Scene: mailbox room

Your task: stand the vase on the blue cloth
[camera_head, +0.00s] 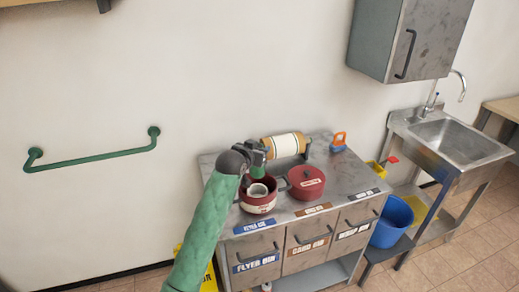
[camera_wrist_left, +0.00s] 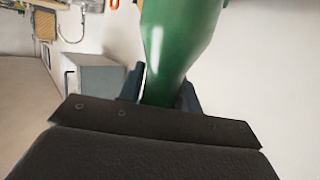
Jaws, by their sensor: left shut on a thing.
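My left gripper (camera_head: 260,154) is above the left side of the metal cabinet top. In the left wrist view, its two fingers (camera_wrist_left: 161,92) are shut on a glossy green thing, which looks like the vase (camera_wrist_left: 178,38). The vase widens away from the fingers, and its far end is cut off by the picture edge. In the head view it is mostly hidden by the gripper; a small green part shows just below the fingers, over the open red pot. I cannot make out a blue cloth in either view. My right gripper is not in view.
The cabinet top (camera_head: 320,205) holds an open red pot (camera_head: 257,204) with a pale cup inside, a lidded red pot (camera_head: 306,182), a cream-and-brown roll (camera_head: 284,146) and an orange-and-blue item (camera_head: 338,142). A sink (camera_head: 455,138) and blue bucket (camera_head: 391,222) are at right.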

